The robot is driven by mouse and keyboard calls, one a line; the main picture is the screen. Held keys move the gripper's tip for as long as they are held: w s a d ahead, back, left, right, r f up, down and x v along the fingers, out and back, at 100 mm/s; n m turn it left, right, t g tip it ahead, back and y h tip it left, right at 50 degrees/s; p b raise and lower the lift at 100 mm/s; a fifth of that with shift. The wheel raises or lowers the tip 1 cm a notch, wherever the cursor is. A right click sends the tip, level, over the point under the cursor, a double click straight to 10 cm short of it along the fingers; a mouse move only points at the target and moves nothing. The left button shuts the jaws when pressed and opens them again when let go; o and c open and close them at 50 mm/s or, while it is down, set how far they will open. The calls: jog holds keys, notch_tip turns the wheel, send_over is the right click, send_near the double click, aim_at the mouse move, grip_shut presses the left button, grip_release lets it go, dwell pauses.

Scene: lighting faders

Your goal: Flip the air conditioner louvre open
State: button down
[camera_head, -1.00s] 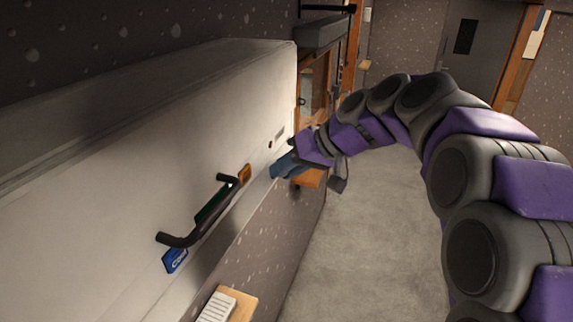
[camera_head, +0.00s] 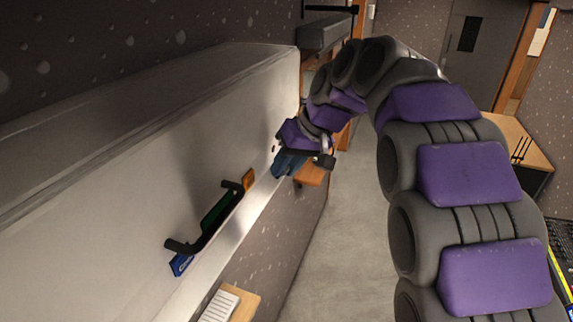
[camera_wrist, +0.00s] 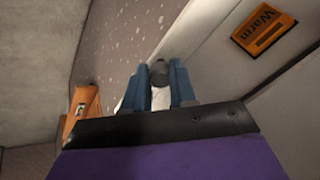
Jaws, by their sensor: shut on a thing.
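The air conditioner is the long white unit (camera_head: 90,190) on the left wall in the head view. A pale louvre strip (camera_head: 222,236) runs along its lower edge and looks angled against the front panel; how far it is open I cannot tell. My gripper (camera_head: 285,166) is at the far end of this edge. In the wrist view its blue fingers (camera_wrist: 160,84) are shut on a dark rounded knob (camera_wrist: 158,74) by the white lower edge. How the knob joins the louvre is hidden.
A black bar handle (camera_head: 207,222) sticks out from the unit's front, near an orange label (camera_head: 249,180) that reads "Warm" in the wrist view (camera_wrist: 264,30). A wooden block with a white grille (camera_head: 232,303) is below. Open floor (camera_head: 345,235) lies right of the wall.

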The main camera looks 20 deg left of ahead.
jog(key=shift+f, duration=0.1)
jog(key=c, duration=1.3)
grip_release()
jog(key=o, duration=0.3)
jog(key=shift+w+a, duration=0.1)
jog(key=shift+w, duration=0.15)
jog(key=shift+o, duration=0.4)
jog(key=shift+s, duration=0.2)
